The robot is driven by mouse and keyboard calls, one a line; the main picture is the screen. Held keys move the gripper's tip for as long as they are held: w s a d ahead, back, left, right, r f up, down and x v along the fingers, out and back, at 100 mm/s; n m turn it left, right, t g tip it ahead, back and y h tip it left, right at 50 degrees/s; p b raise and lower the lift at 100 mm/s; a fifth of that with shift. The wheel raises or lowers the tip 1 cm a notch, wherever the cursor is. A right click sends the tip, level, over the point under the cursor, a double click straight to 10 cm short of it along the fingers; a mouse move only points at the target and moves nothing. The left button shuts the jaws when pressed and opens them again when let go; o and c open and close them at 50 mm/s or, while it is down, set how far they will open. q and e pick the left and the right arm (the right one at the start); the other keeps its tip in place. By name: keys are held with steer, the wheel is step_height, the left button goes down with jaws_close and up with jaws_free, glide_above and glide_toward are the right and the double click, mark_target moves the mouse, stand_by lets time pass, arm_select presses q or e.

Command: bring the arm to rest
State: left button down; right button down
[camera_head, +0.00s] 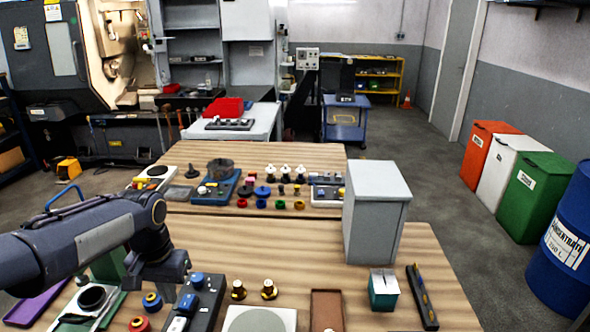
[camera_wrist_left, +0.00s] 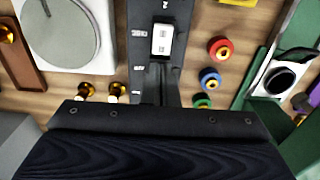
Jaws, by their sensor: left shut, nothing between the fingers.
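My left arm (camera_head: 95,228) comes in from the left over the near wooden table. I cannot tell the exact gap between the fingertips and the strip. My right gripper is in neither view.
Small brass parts (camera_head: 268,289), a plate with a grey disc (camera_head: 258,320), a brown tray (camera_head: 326,310) and coloured rings (camera_wrist_left: 210,78) crowd the near table. A tall grey box (camera_head: 374,220) stands right of centre. Bare wood (camera_head: 260,245) shows mid-table.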

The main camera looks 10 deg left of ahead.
arm_select(q)
steer(key=s+d+t+h, duration=0.3)
steer(key=s+d+t, duration=0.2)
steer(key=s+d, duration=0.7)
steer(key=s, duration=0.4)
steer(key=shift+d+r+h, duration=0.15)
steer(key=shift+d+h, duration=0.15)
steer(key=shift+d, duration=0.05)
